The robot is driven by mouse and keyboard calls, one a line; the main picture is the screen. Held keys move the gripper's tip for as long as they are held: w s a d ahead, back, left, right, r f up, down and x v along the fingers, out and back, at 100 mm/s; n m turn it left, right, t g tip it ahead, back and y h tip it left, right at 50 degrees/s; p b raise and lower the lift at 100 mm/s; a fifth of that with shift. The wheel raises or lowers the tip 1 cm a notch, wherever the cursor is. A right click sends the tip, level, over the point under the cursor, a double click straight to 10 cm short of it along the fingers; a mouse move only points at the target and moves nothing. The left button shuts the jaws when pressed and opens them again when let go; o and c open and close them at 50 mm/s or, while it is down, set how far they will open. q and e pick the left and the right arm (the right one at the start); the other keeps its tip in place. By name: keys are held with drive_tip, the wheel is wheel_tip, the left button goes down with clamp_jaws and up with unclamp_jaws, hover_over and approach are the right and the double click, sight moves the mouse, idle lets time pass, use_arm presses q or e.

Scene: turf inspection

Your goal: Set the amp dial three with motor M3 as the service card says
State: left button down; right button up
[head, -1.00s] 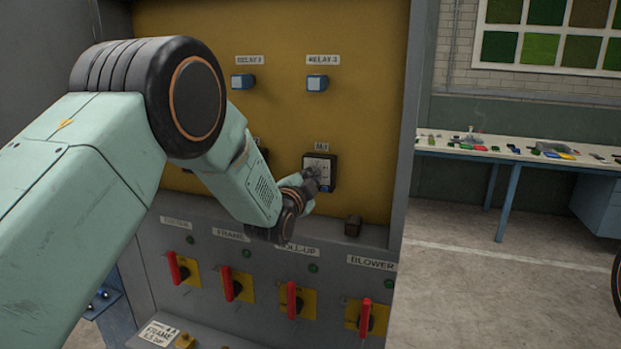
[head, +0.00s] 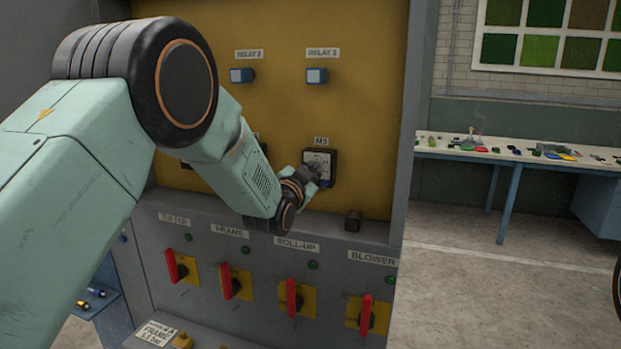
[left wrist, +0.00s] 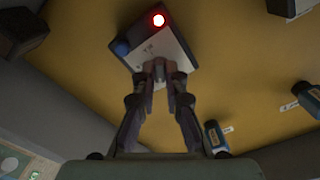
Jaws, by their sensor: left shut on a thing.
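The amp dial labelled M3 (head: 319,157) is a dark box with a white face on the yellow panel; it also shows in the left wrist view (left wrist: 174,43), upside down. There a red light (left wrist: 158,20) glows at one end, with a blue part (left wrist: 121,47) at a corner. My left gripper (head: 316,172) is at the dial's face. In the left wrist view its fingertips (left wrist: 160,70) are closed together on a small part of the dial, which they mostly hide. The scale reading is too small to tell. My right gripper is out of view.
Relay buttons (head: 317,76) sit above the dial. A small dark block (head: 352,220) is on the ledge below. Red-handled switches (head: 291,298) line the grey lower panel. A workbench (head: 520,152) stands at right beyond clear floor.

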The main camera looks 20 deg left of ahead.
use_arm(q)
drive_tip(key=n+b, duration=0.1)
drive_tip(key=n, duration=0.3)
drive_tip(key=shift+r, duration=0.2)
drive_tip(key=shift+w+r+n+b, duration=0.1)
drive_tip(key=shift+n+b, duration=0.45)
drive_tip(key=shift+n, duration=0.65)
drive_tip(key=shift+r, duration=0.1)
drive_tip(key=c, duration=1.7)
unclamp_jaws()
drive_tip(key=shift+c, duration=0.2)
drive_tip(key=o, duration=0.3)
drive_tip(key=shift+f, duration=0.3)
drive_tip(key=shift+o, duration=0.2)
drive_tip(key=s, duration=1.2)
drive_tip(key=shift+a, duration=0.2)
